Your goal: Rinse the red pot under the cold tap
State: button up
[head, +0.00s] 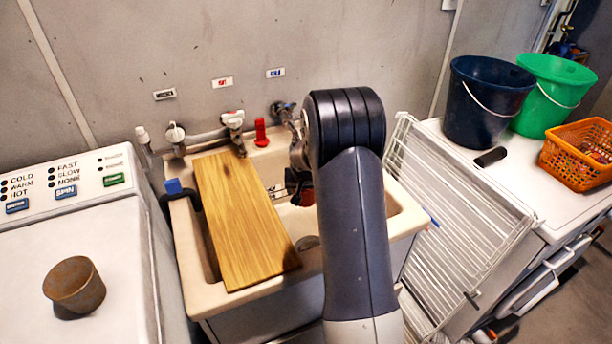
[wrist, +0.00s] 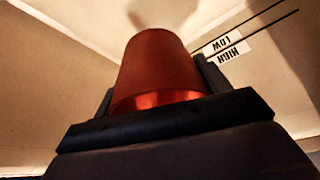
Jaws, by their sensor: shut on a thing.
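The red pot (wrist: 160,65) stands between the two fingers of my gripper (wrist: 157,92) in the wrist view, and the gripper is shut on it. In the head view a small part of the red pot (head: 303,199) shows beside my arm, low inside the sink basin (head: 408,212). My arm hides most of my gripper there. A tap with a dark blue handle (head: 281,108) is on the wall under a blue label (head: 275,72), its spout partly hidden by my arm. I cannot tell whether water runs.
A wooden board (head: 240,215) lies across the sink's left part. A white drying rack (head: 450,230) leans at the right.

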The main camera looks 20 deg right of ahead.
aim_at(302, 193)
dwell(0.4)
jog(key=shift+s+a+r+p, duration=0.2)
jog(key=shift+s+a+r, duration=0.55)
jog(key=shift+s+r, duration=0.3)
jog(key=shift+s+a+r+p, duration=0.15)
jog(key=shift+s+a+r, duration=0.55)
jog(key=shift+s+r, duration=0.3)
